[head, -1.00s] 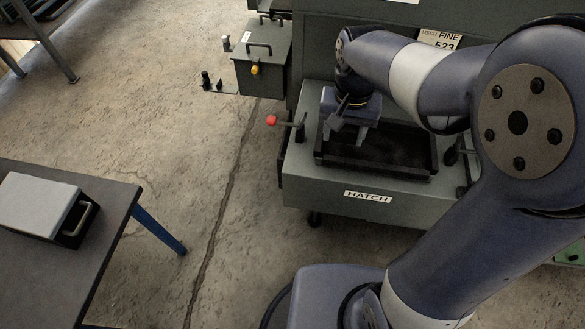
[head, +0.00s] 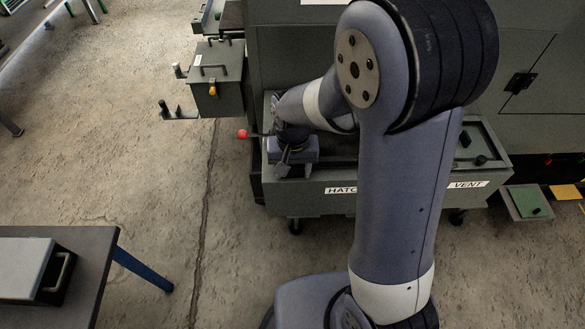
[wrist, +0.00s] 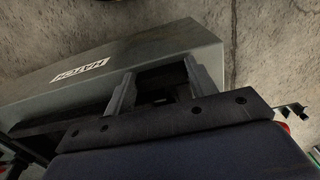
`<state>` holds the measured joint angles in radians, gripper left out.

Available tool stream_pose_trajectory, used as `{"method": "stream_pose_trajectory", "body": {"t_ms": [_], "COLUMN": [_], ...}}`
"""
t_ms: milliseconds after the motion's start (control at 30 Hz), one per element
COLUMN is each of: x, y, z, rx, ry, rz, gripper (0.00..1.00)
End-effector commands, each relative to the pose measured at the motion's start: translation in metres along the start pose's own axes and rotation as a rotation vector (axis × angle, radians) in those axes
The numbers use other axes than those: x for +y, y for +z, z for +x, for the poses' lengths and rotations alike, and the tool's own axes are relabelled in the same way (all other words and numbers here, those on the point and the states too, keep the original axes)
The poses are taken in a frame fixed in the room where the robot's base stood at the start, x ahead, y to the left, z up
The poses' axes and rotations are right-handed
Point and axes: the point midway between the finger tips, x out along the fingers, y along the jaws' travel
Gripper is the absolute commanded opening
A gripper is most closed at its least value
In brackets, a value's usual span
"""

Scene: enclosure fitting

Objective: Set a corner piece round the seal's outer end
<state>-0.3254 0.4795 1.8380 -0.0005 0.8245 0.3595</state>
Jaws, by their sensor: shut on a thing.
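In the head view my gripper (head: 283,168) points down at the left end of the box marked HATCH (head: 341,190), close above its front edge. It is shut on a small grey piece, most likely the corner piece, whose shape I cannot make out. In the wrist view my gripper's two grey fingers (wrist: 160,80) reach towards the box, whose label (wrist: 82,72) shows upside down. A dark strip along the box opening, which may be the seal, is mostly hidden by my arm. I cannot tell whether the held piece touches it.
A red-knobbed lever (head: 243,134) sticks out left of my gripper. A grey lidded box (head: 216,78) hangs behind it. A dark table (head: 88,262) with a pale-lidded case (head: 22,268) stands at front left. The floor between is clear.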

Motion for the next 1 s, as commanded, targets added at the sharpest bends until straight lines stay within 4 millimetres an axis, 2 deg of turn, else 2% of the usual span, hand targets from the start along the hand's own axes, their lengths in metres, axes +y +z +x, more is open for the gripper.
{"method": "stream_pose_trajectory", "body": {"t_ms": [300, 333, 567, 867, 1000], "x": [0.0, 0.0, 0.0, 0.0, -0.001], "y": [0.0, 0.0, 0.0, 0.0, -0.002], "z": [0.004, 0.003, 0.002, -0.001, -0.017], "rx": [0.001, 0.001, 0.001, 0.001, 0.006], "ry": [0.0, 0.0, 0.0, 0.0, -0.002], "rz": [0.0, 0.0, 0.0, 0.0, 0.0], "gripper": [0.28, 0.56, 0.75, 0.75, 0.75]}}
